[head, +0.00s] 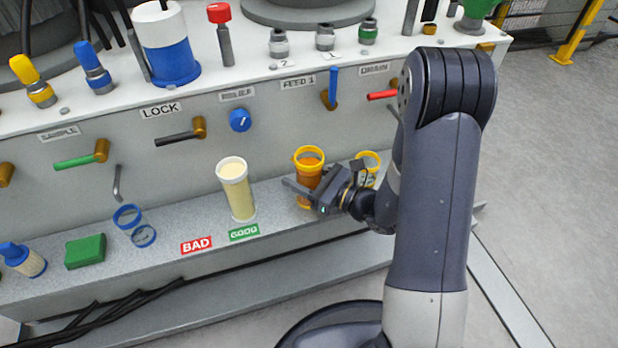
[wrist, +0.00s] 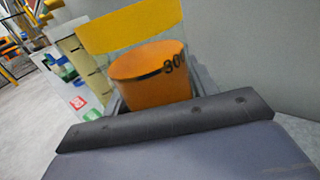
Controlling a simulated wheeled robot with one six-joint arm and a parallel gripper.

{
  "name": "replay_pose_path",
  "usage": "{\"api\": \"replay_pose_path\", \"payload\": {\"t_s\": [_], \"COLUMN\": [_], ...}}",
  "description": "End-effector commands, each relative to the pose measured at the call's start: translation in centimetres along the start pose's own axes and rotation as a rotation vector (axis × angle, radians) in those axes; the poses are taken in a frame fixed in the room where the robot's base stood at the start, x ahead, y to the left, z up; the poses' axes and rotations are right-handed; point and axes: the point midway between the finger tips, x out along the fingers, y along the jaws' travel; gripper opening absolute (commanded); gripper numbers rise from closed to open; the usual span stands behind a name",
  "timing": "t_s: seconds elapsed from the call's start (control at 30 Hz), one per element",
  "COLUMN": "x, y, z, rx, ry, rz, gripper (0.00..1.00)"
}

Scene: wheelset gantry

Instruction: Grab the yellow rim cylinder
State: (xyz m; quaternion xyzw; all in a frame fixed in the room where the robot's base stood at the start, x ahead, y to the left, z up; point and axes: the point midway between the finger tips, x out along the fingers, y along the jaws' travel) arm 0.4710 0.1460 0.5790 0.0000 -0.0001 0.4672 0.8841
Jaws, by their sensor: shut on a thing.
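The yellow rim cylinder (head: 309,160) is a clear container with a yellow rim and orange contents. It stands roughly upright at the ledge in the head view, right of the cream cylinder. My gripper (head: 318,188) reaches it from the right and is shut around its middle.
A cream-filled cylinder (head: 237,189) with a white rim stands left, behind the green GOOD label (head: 244,232). Another yellow-rimmed item (head: 369,163) is close behind my wrist. Blue rings (head: 128,217) and a green block (head: 85,251) lie farther left. Levers jut from the panel above.

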Motion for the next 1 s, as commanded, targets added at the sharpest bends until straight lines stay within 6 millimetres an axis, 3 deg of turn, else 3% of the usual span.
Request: {"api": "replay_pose_path", "payload": {"t_s": [0.13, 0.43, 0.8, 1.0], "x": [0.0, 0.0, 0.0, -0.3], "y": [0.0, 0.0, 0.0, -1.0], "z": [0.0, 0.8, 8.0, 9.8], "rx": [0.0, -0.002, -0.004, -0.001], "ry": [0.001, -0.001, -0.003, -0.005], "rz": [0.0, 0.0, 0.0, -0.042], "gripper": [0.23, 0.23, 0.23, 0.23]}}
